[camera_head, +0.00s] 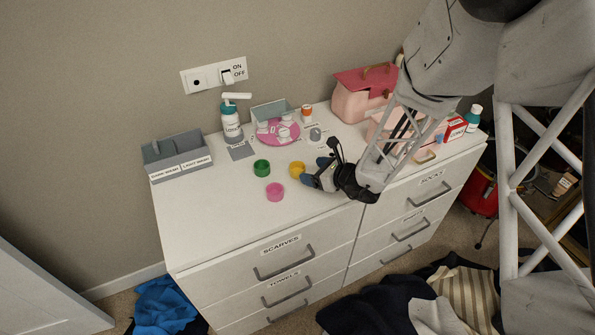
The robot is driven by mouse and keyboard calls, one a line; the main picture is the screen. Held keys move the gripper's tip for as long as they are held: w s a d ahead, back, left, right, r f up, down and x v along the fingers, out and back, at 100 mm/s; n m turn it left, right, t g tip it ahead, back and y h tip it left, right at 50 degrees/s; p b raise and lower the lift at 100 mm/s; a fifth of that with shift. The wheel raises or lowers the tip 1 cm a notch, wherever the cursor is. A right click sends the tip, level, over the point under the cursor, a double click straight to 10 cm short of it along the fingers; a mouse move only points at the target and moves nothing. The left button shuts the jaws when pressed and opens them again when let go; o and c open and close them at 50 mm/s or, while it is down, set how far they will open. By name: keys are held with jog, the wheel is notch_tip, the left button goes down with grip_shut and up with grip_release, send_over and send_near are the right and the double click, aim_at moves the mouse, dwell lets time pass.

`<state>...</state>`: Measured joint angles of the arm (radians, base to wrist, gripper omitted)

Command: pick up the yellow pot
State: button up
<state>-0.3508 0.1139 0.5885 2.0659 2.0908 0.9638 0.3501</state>
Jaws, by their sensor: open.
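The yellow pot (297,169) is a small round open cup on the white dresser top, near its middle. A green pot (262,167) stands to its left and a pink pot (275,193) stands in front and to the left. My gripper (318,168) is open, just right of the yellow pot and very close to it. Its dark fingers overlap the pot's right side in the picture. I cannot tell whether they touch it. Nothing is seen between the fingers.
A grey divided box (178,160) sits at the left of the dresser top (215,205). A lotion bottle (231,122), a pink round tray (262,140) and a pink case (352,104) stand at the back. The front left of the top is clear. Clothes (385,305) lie on the floor.

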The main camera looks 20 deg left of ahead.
aim_at(292, 167)
jog(key=shift+w+a+f, duration=0.1)
jog(key=shift+a+f, duration=0.1)
jog(key=shift+a, duration=0.15)
jog(key=shift+x, duration=2.6)
jog(key=c, duration=1)
